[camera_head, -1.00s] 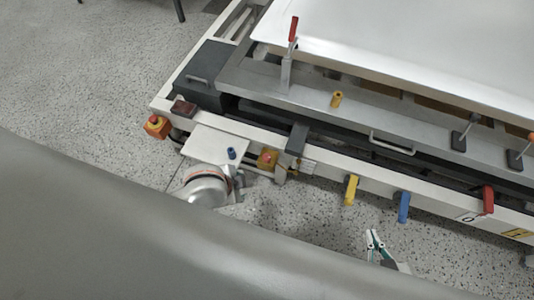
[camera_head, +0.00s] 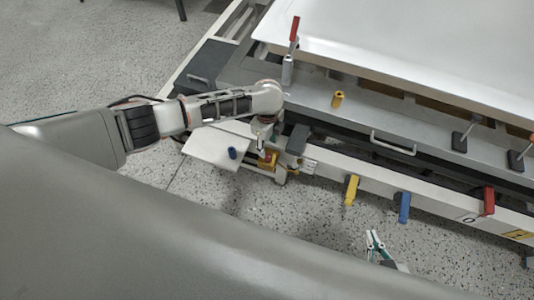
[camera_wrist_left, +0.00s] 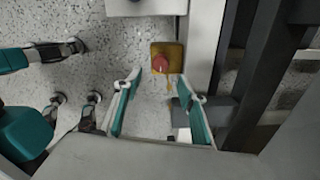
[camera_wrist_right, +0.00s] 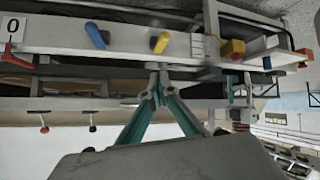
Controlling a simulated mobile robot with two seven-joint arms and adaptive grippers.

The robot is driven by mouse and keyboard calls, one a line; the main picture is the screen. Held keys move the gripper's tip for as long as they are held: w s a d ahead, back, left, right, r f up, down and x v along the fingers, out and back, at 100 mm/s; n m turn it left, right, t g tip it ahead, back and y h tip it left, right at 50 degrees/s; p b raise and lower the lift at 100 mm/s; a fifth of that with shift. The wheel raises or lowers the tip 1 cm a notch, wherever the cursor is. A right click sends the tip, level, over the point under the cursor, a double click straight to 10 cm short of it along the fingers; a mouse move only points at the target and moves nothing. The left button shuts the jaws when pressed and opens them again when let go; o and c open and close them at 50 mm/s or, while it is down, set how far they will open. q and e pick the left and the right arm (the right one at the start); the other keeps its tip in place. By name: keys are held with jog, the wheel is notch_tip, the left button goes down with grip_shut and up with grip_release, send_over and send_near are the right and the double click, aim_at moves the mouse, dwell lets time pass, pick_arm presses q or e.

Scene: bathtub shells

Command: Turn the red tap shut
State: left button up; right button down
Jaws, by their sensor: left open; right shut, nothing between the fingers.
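The red tap (camera_head: 488,200) is on the front rail at the right of the head view, its red handle pointing roughly down, beside a white label with a 0. In the right wrist view the red tap (camera_wrist_right: 14,30) is at the far left edge, under the 0 label. My right gripper (camera_head: 372,235) is shut and empty in front of the rail, well left of the red tap. My left gripper (camera_wrist_left: 156,85) is open and empty near a yellow box with a red button (camera_wrist_left: 160,62). In the head view its fingers are mostly hidden.
A yellow handle (camera_head: 351,189) and a blue handle (camera_head: 403,207) hang on the rail between my grippers and the red tap. A white plate (camera_head: 205,150) carries a blue knob (camera_head: 232,153). A red-tipped lever (camera_head: 294,30) stands behind. Floor before the rail is free.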

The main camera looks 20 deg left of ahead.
aim_at(267, 156)
pick_arm(q)
notch_tip(267, 156, down, 7)
jog(key=b, duration=0.3)
jog(key=shift+a, duration=0.15)
jog(key=shift+f, duration=0.4)
jog(key=shift+w, duration=0.1)
jog(key=c, duration=1.1)
